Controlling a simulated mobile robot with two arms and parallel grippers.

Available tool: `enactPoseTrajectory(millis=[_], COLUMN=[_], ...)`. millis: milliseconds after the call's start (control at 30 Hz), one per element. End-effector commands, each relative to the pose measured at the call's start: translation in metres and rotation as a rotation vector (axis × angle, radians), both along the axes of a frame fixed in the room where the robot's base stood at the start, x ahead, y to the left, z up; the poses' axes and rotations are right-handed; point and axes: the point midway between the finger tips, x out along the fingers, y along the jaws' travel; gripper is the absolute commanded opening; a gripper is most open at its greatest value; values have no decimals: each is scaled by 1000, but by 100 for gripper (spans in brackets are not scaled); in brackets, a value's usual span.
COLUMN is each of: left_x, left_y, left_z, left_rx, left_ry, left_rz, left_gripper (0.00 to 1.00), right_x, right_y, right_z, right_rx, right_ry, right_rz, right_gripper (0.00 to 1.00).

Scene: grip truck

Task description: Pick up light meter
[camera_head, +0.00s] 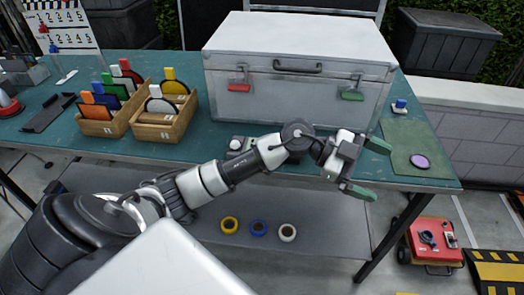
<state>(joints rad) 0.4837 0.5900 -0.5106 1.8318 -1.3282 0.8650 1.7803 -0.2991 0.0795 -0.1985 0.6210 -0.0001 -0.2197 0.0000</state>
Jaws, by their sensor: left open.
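A small grey device with a white dome (236,144), which looks like the light meter, lies near the front edge of the green table (190,158). My left forearm passes in front of it and hides part of it. My left gripper (367,168) is open and empty, its green-tipped fingers spread apart. It is at the table's front edge, well to the right of the device and pointing right. My right gripper is not in view.
A large silver case (300,50) stands at the back of the table. Wooden boxes (165,127) with coloured discs stand left. A green mat (410,140) bears a purple disc (420,161). Coloured rolls lie on the lower shelf (320,235). A red case (432,245) is at lower right.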

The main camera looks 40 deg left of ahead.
Motion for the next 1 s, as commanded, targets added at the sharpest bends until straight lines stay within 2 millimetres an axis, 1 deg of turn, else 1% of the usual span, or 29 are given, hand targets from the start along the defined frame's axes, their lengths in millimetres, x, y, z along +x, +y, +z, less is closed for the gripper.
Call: enactPoseTrajectory(millis=[33,67,133,167,233,267,300,400,500,600,667,767,900,1000], left_x=[5,7,12,15,22,24,27,30,29,27,26,24,24,25], left_y=[11,19,43,57,91,107,129,177,212,231,237,239,238,238], left_z=[-7,-13,-25,-28,-33,-34,-32,-23,-12,-4,-5,-18,-41,-52], left_rx=[128,208,400,484,673,748,840,1022,1136,1193,1209,1216,1215,1213], left_ry=[44,81,184,231,349,400,466,616,727,791,811,823,820,818], left_rz=[-30,-41,-35,-20,48,87,150,314,459,549,575,583,580,579], left_gripper=[100,100,100,100,100,100,100,100,100,100,100,100,100,100], right_x=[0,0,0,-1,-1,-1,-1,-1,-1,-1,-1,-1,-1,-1], right_y=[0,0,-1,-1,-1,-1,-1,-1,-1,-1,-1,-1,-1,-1], right_z=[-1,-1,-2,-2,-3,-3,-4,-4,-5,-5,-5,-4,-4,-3], right_rx=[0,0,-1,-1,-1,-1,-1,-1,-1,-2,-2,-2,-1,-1], right_ry=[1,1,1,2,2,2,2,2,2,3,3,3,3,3], right_rz=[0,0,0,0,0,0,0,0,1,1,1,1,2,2], right_gripper=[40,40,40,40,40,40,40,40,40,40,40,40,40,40])
